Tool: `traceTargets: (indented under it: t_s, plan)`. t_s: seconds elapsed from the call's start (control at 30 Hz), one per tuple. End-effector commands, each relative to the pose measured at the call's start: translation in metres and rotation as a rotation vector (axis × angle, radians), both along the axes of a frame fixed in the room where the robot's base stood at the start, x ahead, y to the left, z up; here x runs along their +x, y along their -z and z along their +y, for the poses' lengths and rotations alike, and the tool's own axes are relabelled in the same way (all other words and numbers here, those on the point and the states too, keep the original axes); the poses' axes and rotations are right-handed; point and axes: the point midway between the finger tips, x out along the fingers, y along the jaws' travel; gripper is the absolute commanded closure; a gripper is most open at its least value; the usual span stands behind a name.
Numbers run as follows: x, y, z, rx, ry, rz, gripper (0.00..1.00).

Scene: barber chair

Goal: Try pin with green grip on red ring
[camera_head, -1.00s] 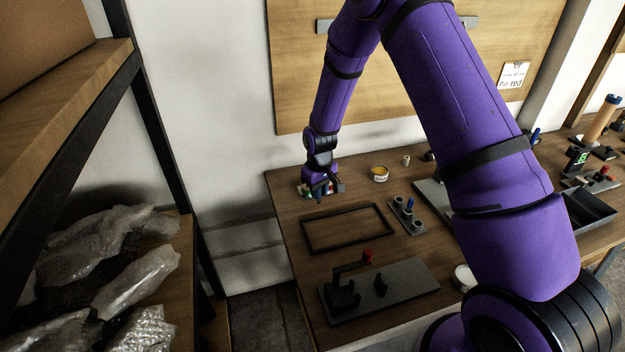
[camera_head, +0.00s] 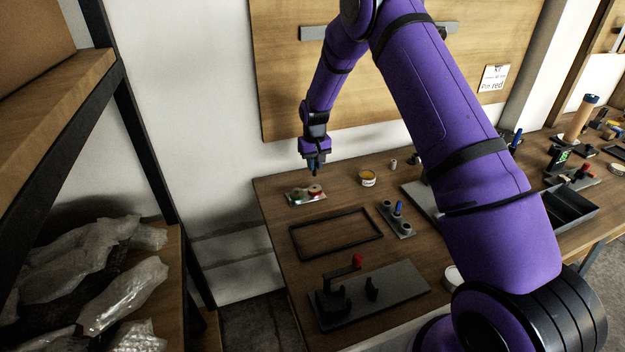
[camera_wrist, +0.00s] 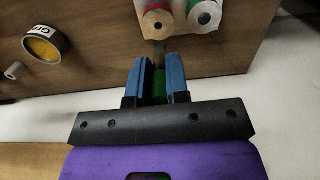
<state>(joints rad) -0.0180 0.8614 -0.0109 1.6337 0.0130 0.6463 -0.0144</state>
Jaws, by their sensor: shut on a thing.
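My gripper (camera_head: 314,163) is shut on the pin with the green grip (camera_wrist: 159,86). In the wrist view the green grip shows between the blue fingers (camera_wrist: 159,80), and the pin's dark shaft points away from them. The red ring (camera_head: 315,189) and a green-marked ring (camera_head: 294,198) sit side by side on a small pale plate at the table's back left. In the wrist view the red ring (camera_wrist: 158,22) lies just beyond the pin's tip. The pin is above the plate and appears clear of the ring.
A yellow-topped tin (camera_head: 367,178) stands right of the plate. A flat black frame (camera_head: 337,234) lies in front. A small stand with a blue pin (camera_head: 397,212) and a grey base with a red-tipped arm (camera_head: 372,292) are nearby. A wooden board stands behind.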

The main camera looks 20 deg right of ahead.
Motion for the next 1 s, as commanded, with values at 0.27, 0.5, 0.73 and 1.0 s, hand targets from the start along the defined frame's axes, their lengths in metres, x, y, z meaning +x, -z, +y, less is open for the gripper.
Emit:
traceTargets:
  t_s: [0.27,0.5,0.73,1.0]
  plan:
    - [0.006,-0.002,-0.003,0.001,0.016,0.0,1.0]
    - [0.006,-0.001,-0.003,0.001,0.015,0.0,1.0]
    - [0.005,0.006,-0.003,0.001,0.015,0.001,1.0]
    - [0.005,0.023,-0.003,0.001,0.015,0.001,1.0]
